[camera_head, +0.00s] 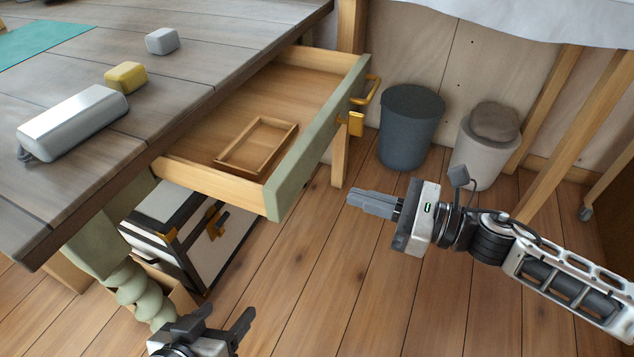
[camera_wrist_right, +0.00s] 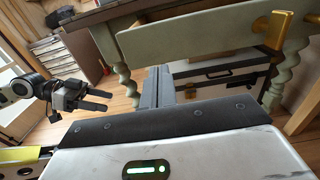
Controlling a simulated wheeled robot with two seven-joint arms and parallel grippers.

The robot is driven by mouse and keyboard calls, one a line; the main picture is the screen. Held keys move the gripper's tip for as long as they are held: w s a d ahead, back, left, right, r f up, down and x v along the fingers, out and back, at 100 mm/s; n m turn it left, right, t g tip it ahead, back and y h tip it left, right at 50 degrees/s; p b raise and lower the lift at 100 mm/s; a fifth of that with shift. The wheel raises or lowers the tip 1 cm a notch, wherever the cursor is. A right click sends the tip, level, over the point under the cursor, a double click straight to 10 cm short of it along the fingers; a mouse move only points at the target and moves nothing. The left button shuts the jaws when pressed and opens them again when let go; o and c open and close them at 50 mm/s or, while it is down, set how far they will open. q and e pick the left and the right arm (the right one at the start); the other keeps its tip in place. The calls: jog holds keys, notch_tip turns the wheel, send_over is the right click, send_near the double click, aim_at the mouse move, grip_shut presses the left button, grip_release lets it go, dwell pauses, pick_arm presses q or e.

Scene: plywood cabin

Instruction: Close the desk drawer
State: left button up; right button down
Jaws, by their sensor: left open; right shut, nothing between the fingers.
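The desk drawer (camera_head: 318,138) stands pulled out from the grey plank desk (camera_head: 70,185). It has a green front, a brass handle (camera_head: 371,90) and a brass lock plate, and a small wooden tray (camera_head: 226,162) lies inside. In the right wrist view the drawer front (camera_wrist_right: 200,35) crosses the top, with brass hardware (camera_wrist_right: 272,28) at right. My right gripper (camera_head: 350,198) is shut and empty, in front of the drawer front and apart from it. My left gripper (camera_head: 226,320) is open and empty, low near the desk leg. It also shows in the right wrist view (camera_wrist_right: 108,100).
On the desktop are a silver case (camera_head: 75,120), a yellow block (camera_head: 126,77) and a grey block (camera_head: 162,41). A white and black chest (camera_head: 235,240) stands below the drawer. A dark bin (camera_head: 411,130) and a light bin (camera_head: 483,155) stand behind my right gripper.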

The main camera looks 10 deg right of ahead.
aim_at(299, 179)
jog(key=x, duration=0.8)
jog(key=shift+w+a, duration=0.1)
jog(key=shift+w, duration=0.1)
